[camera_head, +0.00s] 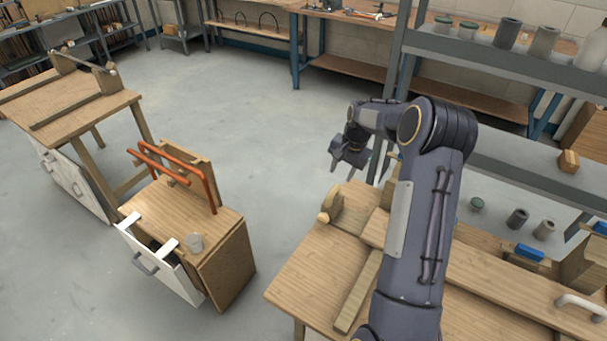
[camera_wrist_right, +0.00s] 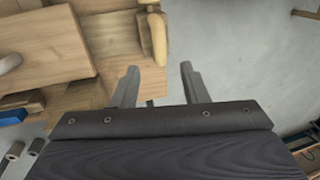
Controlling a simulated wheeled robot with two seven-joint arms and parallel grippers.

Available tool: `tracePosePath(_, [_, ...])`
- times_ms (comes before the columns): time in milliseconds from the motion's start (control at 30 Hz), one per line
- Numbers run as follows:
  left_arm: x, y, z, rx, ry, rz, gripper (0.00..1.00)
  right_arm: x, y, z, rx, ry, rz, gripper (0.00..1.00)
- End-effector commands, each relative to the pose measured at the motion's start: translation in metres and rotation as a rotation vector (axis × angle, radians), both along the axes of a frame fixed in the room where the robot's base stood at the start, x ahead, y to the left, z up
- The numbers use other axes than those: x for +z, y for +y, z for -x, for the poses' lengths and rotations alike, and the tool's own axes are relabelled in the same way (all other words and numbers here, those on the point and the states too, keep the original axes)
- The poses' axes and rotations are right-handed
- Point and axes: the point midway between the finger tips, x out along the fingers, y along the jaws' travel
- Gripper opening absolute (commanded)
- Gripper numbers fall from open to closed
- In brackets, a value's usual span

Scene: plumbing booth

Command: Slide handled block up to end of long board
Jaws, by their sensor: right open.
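A long wooden board (camera_head: 490,275) lies across the right workbench, partly hidden by my right arm. Its end and face also show at the left of the right wrist view (camera_wrist_right: 45,45). A pale curved handle (camera_head: 580,304) stands at the board's right part in the head view; I cannot tell where the block under it begins. A grey handle (camera_wrist_right: 9,63) shows at the left edge of the wrist view. My right gripper (camera_head: 347,160) is open and empty, beyond the bench's far-left corner and apart from the board. My left gripper is not in view.
A rounded wooden piece (camera_head: 333,203) sits at the bench corner near my right gripper; its pale knob-like part (camera_wrist_right: 158,38) is close to the fingers. Blue-topped items (camera_head: 528,253) stand behind the board. A grey shelf rack (camera_head: 500,62) rises behind.

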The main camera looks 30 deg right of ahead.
Motion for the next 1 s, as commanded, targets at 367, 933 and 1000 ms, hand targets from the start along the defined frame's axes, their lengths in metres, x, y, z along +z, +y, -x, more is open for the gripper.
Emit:
tracePosePath(367, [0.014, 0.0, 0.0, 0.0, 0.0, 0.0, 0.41, -0.051, 0.004, -0.009, -0.004, 0.006, -0.003, 0.41])
tracePosePath(933, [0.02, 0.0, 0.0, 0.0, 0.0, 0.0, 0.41, -0.078, 0.006, -0.014, -0.003, 0.002, -0.001, 0.37])
tracePosePath(1000, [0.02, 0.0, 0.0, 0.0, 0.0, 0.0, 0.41, -0.078, 0.006, -0.014, -0.003, 0.002, -0.001, 0.27])
